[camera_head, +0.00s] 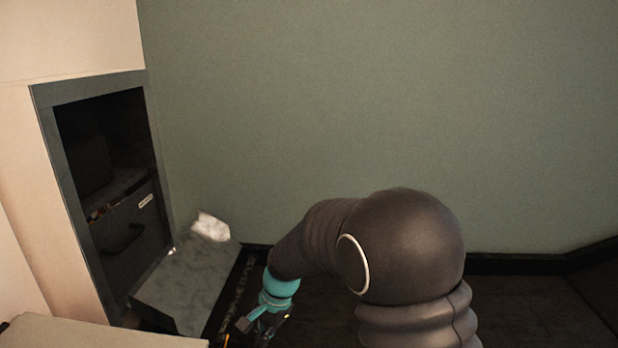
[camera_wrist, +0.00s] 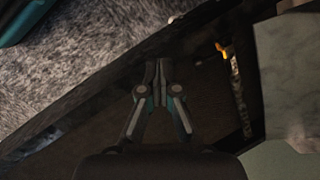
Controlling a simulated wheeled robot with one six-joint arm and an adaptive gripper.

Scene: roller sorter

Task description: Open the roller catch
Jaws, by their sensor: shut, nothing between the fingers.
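My gripper (camera_head: 262,326) is low in the head view, to the right of the open machine front and its grey flap. In the wrist view its two fingers (camera_wrist: 158,68) are together, with nothing between them. The machine housing (camera_head: 42,95) has an open recess with a dark front panel (camera_head: 128,243) inside, carrying a handle (camera_head: 123,240) and a small pale label. A mottled grey flap (camera_head: 190,285) stands out tilted from the opening. I cannot make out a roller catch for certain in either view.
A small orange part (camera_wrist: 220,47) tops a narrow speckled strip right of the fingers in the wrist view, beside a pale grey-green panel (camera_wrist: 290,70). Furry grey material (camera_wrist: 80,50) fills the upper left. In the head view, a plain green wall (camera_head: 380,110) stands behind.

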